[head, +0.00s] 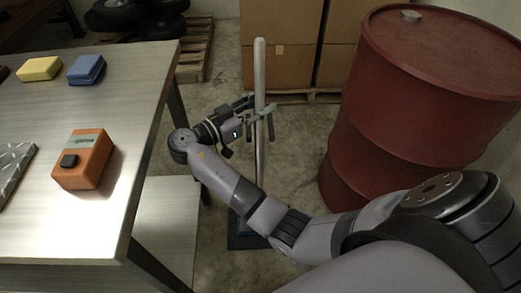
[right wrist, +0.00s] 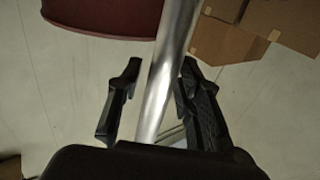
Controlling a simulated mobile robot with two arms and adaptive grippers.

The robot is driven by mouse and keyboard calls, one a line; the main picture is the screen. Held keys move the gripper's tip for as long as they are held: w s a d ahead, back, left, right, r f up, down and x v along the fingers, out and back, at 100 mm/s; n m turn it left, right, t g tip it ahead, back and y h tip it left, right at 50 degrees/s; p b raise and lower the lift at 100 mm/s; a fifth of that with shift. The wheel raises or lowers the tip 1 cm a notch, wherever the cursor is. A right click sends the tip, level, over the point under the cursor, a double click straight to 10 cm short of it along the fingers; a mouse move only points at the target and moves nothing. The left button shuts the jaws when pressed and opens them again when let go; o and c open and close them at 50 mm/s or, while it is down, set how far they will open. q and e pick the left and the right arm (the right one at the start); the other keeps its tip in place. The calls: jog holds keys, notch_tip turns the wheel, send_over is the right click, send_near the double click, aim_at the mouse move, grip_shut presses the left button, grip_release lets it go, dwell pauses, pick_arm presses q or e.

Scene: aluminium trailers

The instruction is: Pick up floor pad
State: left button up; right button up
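A tall metal pole (head: 260,70) stands upright on the concrete floor between the table and the red barrel. A dark flat base with a blue edge (head: 243,238) shows at its foot, partly hidden by my right arm; I take the two to be the floor pad. My right gripper (head: 262,114) is at the upper part of the pole. In the right wrist view the pole (right wrist: 168,70) passes between the two open fingers (right wrist: 157,95). A gap shows beside the left finger, and the right finger is close to the pole; contact cannot be told. My left gripper is out of view.
A metal table (head: 120,80) at left carries an orange device (head: 84,160), a yellow block (head: 40,68) and a blue block (head: 87,69). A red barrel (head: 425,100) stands right of the pole. Cardboard boxes (head: 281,40) on a pallet stand behind.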

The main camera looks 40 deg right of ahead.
grip_shut()
jog(key=shift+d+r, duration=0.1)
jog(key=shift+r, duration=0.05)
dwell(0.4)
